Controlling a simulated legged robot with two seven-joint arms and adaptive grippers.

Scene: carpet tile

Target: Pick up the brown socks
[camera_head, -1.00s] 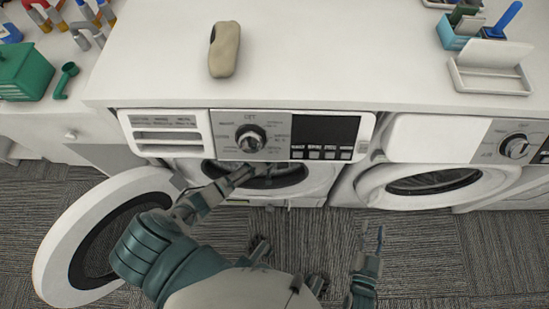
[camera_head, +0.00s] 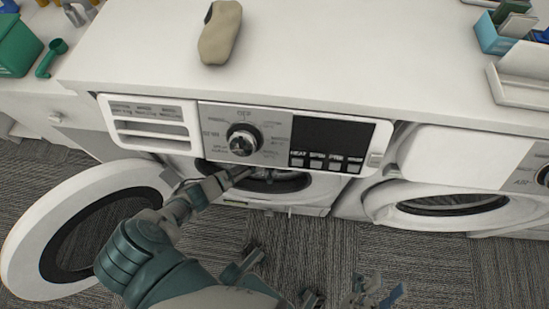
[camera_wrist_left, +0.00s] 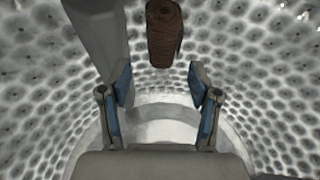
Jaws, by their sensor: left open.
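The brown socks (camera_wrist_left: 164,32) show as a rolled bundle in the left wrist view, at the top centre inside the dimpled metal drum (camera_wrist_left: 255,75). My left gripper (camera_wrist_left: 160,82) is inside the drum, open and empty, with the socks beyond its fingertips and apart from them. In the head view my left arm reaches into the open washing machine (camera_head: 330,190), whose front hides the gripper and the socks. My right gripper (camera_head: 377,292) is low in the head view, its fingers apart and empty, over the carpet.
The round washer door (camera_head: 22,245) stands open at the left. A beige rolled item (camera_head: 221,35) lies on the white worktop (camera_head: 330,50) above. A second machine (camera_head: 450,155) stands at the right. A green box (camera_head: 15,48) is at the far left.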

